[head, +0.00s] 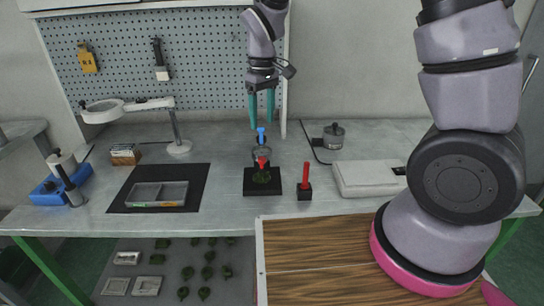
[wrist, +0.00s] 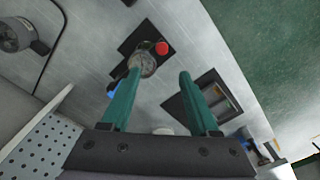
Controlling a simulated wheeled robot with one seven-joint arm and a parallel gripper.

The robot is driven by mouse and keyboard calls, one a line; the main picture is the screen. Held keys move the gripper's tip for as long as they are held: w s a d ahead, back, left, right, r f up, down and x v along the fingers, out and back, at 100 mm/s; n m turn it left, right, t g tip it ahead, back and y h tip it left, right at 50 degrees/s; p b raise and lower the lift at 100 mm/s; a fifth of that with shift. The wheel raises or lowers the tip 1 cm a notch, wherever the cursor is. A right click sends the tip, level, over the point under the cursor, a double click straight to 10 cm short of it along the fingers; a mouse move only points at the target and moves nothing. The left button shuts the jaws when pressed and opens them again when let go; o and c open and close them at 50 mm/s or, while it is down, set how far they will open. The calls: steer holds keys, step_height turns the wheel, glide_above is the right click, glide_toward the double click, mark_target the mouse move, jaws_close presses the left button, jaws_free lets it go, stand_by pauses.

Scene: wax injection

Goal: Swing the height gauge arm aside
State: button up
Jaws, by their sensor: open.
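A small fixture stands mid-bench on a black square plate (head: 250,186). It has a round grey metal part (head: 262,152), a blue upright piece (head: 261,134), a red piece (head: 262,163) and something dark green low down. To its right is a red post (head: 306,177) on a small black block (head: 305,194). I cannot tell which of these is the height gauge arm. My gripper (head: 261,114) is open and empty, pointing down just above the blue piece. In the wrist view the round metal part (wrist: 142,64) appears by the left fingertip, with the red post's top (wrist: 162,48) beyond.
A two-compartment tray (head: 158,194) lies on a black mat at left, with a magnifier lamp (head: 104,111) behind and a blue device (head: 48,191) further left. A grey pot (head: 334,134) and a white box (head: 368,180) stand at right. A pegboard (head: 180,60) rises behind.

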mark_target(262, 158)
step_height(262, 158, down, 12)
steer(key=shift+s+a+f, duration=0.1)
steer(key=shift+s+a, duration=0.05)
stand_by(0.4)
jaws_close()
stand_by(1.4)
